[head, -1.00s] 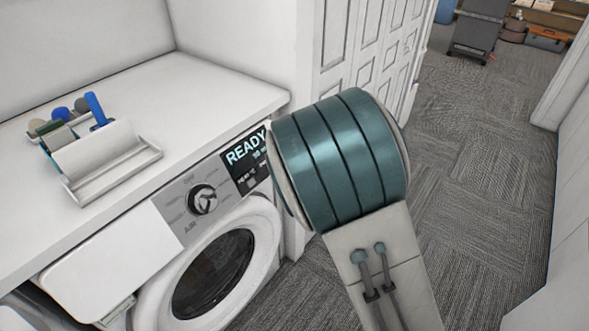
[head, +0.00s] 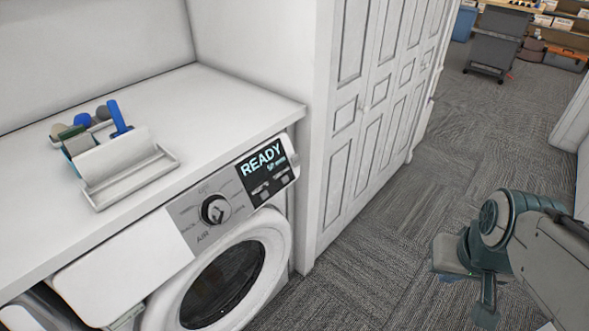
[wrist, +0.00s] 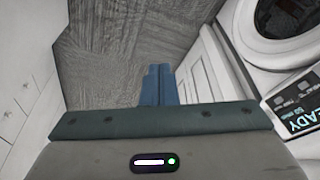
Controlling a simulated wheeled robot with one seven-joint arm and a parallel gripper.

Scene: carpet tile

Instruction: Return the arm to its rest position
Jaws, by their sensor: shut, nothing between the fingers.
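My gripper (wrist: 159,70) shows in the wrist view, its two blue fingers together with nothing between them, over grey carpet. In the head view my teal and grey arm (head: 510,240) is folded at the lower right, over the carpet and clear of the counter and washer. I cannot clearly make out the fingers in the head view.
A white washer (head: 165,265) with a lit READY panel stands under a white counter (head: 225,95). A white caddy (head: 130,180) with brushes sits on the counter. Panelled white doors (head: 365,120) stand behind. Carpet (head: 400,240) lies open between the doors and my arm.

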